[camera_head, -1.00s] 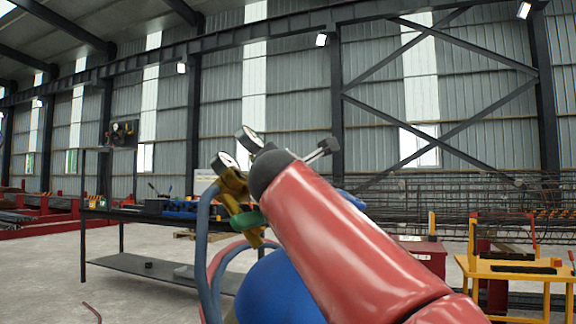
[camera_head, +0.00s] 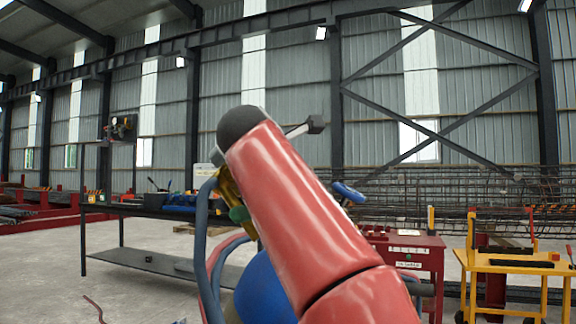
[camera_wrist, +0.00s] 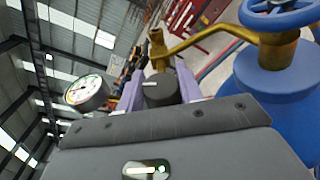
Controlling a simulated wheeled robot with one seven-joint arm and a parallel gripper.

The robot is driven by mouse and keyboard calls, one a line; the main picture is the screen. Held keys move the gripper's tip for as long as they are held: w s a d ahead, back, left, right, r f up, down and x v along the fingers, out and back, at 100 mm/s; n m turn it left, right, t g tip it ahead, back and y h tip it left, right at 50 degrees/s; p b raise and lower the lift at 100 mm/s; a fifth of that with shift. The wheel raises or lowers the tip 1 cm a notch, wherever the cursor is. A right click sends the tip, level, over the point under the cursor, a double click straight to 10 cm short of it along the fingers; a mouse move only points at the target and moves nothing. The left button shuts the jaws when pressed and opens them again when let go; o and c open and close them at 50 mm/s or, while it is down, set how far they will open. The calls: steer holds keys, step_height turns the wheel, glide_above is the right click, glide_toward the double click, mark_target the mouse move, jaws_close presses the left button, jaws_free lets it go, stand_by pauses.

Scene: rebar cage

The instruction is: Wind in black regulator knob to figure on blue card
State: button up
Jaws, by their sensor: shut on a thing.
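In the wrist view the black regulator knob (camera_wrist: 161,92) sits between the purple fingers of my gripper (camera_wrist: 160,80), which is shut on it. A small pale mark shows on the knob's face. A round white gauge (camera_wrist: 85,91) stands to the left; its figures are too small to read. The brass regulator body (camera_wrist: 158,50) joins a brass pipe running to the blue cylinder (camera_wrist: 272,92) with its blue handwheel (camera_wrist: 280,12). I cannot make out the blue card.
Blue and red hoses (camera_head: 202,235) hang left of the blue cylinder (camera_head: 264,288). A dark workbench (camera_head: 140,258) with tools stands behind at left. A red cabinet (camera_head: 420,255) and a yellow stand (camera_head: 508,266) are at right. Concrete floor is open at left.

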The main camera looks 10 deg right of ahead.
steer(key=o, duration=1)
steer(key=shift+a, duration=0.1)
